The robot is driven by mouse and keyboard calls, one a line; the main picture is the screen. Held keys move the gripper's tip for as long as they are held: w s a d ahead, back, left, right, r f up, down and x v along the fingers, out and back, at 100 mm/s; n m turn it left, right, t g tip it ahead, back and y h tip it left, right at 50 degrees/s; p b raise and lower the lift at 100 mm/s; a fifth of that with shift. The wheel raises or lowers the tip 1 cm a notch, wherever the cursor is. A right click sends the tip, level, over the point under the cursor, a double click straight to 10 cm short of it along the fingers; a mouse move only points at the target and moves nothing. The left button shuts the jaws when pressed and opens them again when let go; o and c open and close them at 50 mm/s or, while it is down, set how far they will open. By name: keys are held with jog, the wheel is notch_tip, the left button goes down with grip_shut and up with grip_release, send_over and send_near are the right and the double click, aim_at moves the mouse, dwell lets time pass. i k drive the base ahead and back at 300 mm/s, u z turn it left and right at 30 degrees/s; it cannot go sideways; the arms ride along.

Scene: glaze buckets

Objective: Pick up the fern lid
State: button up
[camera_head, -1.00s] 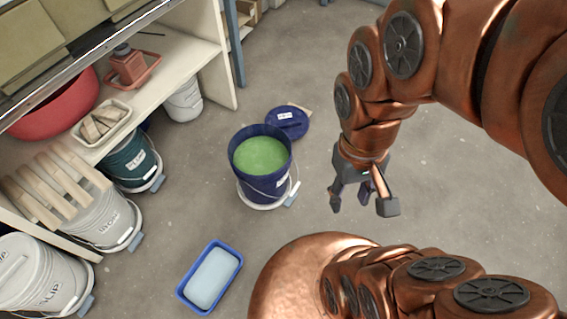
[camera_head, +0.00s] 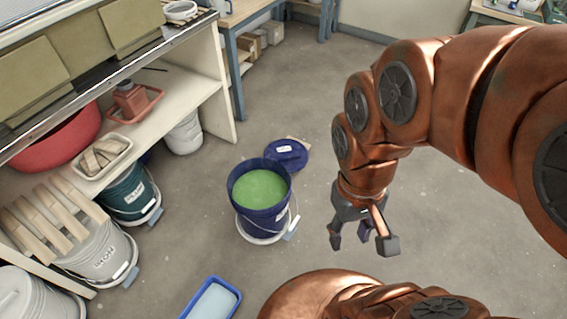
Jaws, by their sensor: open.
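A round dark blue lid (camera_head: 291,158) with a small white label lies on the floor just behind a dark blue bucket (camera_head: 262,214) of green glaze. The label is too small to read, and the bucket's rim hides a little of the lid's near left edge. A tan piece shows under the lid's far edge. The bucket is open and stands on a white round dolly (camera_head: 258,239). My gripper (camera_head: 362,244) hangs open and empty, pointing down, to the right of the bucket and apart from the lid.
Left, a shelf unit (camera_head: 190,86) holds a red basin (camera_head: 62,140) and a tray of wooden pieces (camera_head: 101,157). Lidded buckets stand below it, with wooden slats across one. A blue tray (camera_head: 212,300) lies on the floor in front. The floor behind the lid is clear.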

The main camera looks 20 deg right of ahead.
aim_at(286, 155)
jog(key=z, duration=1.25)
jog(key=i, duration=2.3)
jog(key=u, duration=3.4)
